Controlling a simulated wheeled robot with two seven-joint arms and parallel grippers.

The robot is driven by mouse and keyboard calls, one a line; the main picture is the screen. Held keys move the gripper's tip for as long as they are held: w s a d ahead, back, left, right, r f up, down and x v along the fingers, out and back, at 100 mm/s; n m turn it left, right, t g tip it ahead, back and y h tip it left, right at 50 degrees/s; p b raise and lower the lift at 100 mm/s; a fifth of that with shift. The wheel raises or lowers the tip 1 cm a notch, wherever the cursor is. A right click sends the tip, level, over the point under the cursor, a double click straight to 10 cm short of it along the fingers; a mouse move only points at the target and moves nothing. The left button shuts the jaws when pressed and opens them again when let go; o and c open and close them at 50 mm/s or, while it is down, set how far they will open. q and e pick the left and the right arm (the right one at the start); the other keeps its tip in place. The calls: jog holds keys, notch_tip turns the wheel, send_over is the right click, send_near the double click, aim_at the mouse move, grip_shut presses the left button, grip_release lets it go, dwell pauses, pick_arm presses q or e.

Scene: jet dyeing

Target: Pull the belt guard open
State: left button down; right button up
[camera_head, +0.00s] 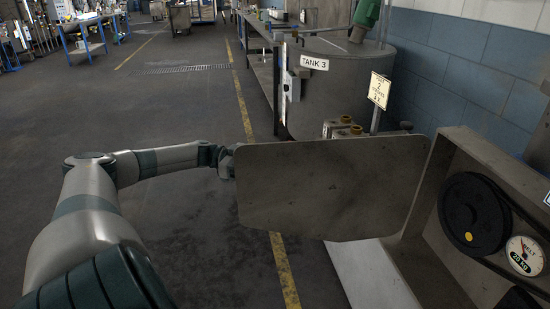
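The belt guard (330,188) is a flat grey metal panel with rounded corners. It stands swung out to the left from the machine housing (477,150), and its right edge meets the housing. The housing's inside shows a black pulley (473,214) and a round gauge marked BELT (524,256). My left gripper (229,165) is at the guard's left edge, near its upper corner. Its fingers are small and partly hidden by the guard, so I cannot tell whether they grip it. My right gripper is not in view.
A metal tank labelled TANK 3 (345,85) stands behind the guard, with a small yellow sign (379,90) beside it. A blue block wall (460,75) closes the right side. The floor to the left is open, with a yellow line (243,110). Blue workbenches (85,35) stand far back.

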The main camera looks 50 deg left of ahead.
pick_arm(q)
jog(key=shift+w+a, duration=0.2)
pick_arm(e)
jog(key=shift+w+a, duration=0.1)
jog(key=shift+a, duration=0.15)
pick_arm(q)
jog(key=c, duration=2)
grip_release()
jog(key=shift+c, duration=0.2)
jog(key=b+v, duration=0.3)
jog(key=v, duration=1.4)
jog(key=shift+a, duration=0.2)
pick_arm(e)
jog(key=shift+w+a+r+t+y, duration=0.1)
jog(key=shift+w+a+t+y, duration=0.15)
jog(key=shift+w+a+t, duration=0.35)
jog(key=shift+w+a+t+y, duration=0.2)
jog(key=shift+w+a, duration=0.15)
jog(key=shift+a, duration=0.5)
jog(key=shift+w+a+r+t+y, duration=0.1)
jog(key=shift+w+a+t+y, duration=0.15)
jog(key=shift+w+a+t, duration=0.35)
pick_arm(q)
jog(key=shift+s+f, duration=0.1)
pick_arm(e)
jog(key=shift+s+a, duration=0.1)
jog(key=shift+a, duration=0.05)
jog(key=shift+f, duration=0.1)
